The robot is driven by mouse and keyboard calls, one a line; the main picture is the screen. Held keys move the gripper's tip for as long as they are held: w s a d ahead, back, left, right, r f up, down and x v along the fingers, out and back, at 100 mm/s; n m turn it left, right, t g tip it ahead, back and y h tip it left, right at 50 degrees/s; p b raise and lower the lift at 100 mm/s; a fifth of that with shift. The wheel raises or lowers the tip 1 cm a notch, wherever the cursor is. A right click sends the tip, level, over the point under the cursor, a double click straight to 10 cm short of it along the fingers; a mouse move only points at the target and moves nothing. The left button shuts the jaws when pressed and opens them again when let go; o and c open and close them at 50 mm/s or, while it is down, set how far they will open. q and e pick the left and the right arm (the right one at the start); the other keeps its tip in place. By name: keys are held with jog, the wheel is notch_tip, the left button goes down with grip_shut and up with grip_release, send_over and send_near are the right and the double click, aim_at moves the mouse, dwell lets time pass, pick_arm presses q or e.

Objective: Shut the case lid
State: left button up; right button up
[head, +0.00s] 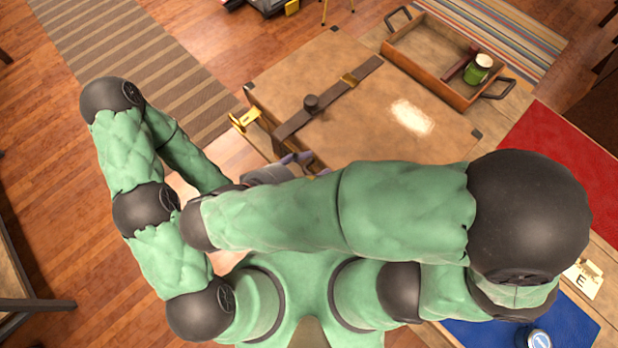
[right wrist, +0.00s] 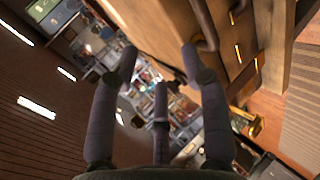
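The brown case (head: 375,110) lies on the table with its broad lid face up, a dark strap across it and dark corner pieces. In the head view I cannot tell whether a gap remains under the lid. My right gripper (head: 302,162) is at the case's near left edge, partly hidden by my right arm. In the right wrist view, its fingers (right wrist: 160,60) are spread with nothing between them. The case side (right wrist: 245,55) with a dark handle is close beside the right finger; contact is unclear. My left gripper is hidden behind my arms.
A gold fitting (head: 244,121) sticks out at the case's left edge. A wooden tray (head: 425,70) with a green jar (head: 478,68) stands behind the case. A red mat (head: 575,155) and a blue mat (head: 570,322) lie to the right. Floor is free at left.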

jog(key=shift+w+r, duration=0.1)
jog(key=shift+r, duration=1.1)
